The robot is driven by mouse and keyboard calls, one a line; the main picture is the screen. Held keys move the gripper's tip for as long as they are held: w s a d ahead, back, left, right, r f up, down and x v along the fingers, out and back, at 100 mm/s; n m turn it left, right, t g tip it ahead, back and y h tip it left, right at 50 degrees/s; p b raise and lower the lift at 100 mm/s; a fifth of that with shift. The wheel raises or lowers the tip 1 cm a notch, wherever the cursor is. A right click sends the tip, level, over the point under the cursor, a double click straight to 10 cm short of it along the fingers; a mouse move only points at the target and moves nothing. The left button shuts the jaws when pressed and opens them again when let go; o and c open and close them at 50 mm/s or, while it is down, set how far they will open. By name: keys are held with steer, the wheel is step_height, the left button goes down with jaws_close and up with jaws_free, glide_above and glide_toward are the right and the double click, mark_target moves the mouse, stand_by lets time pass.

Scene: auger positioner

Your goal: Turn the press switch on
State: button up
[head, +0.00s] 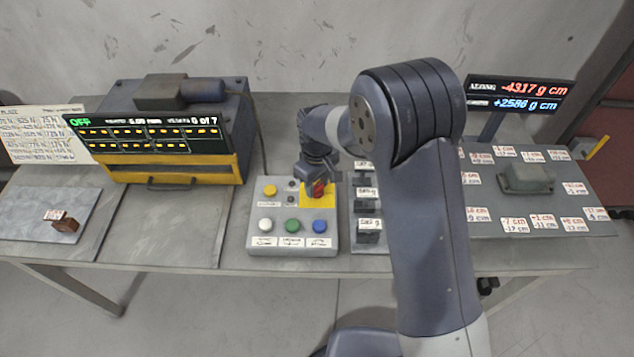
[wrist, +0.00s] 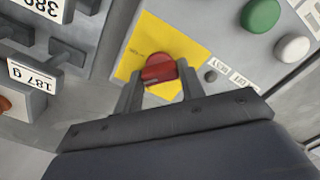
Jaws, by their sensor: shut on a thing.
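The press switch is a red rotary knob (head: 318,188) on a yellow plate (head: 331,203) at the upper right of a grey control box (head: 258,215). In the wrist view the red knob (wrist: 158,69) stands on the yellow plate (wrist: 136,47). My gripper (wrist: 160,90) is shut on the red knob, with one finger on each side of it. In the head view my gripper (head: 319,183) reaches down over the knob and partly hides it. The press display (head: 148,135) at the left reads a green "OFF" and "0 of 7".
The control box also bears a yellow button (head: 270,191) and white (head: 265,225), green (head: 292,226) and blue (head: 320,227) buttons. Labelled weights (head: 368,222) stand close to its right. The press (head: 176,100) stands at the left. A display (head: 519,96) stands at the right.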

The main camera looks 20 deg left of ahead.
mark_target(317, 185)
steer(key=shift+m, duration=0.3)
steer(key=m+b, duration=0.2)
steer(key=m, duration=0.1)
steer(key=shift+f, duration=0.1)
steer(key=shift+m+b, duration=0.55)
steer(key=shift+m, duration=2.25)
steer(key=o, duration=1)
step_height(317, 185, up, 11)
steer(key=shift+b, duration=0.35)
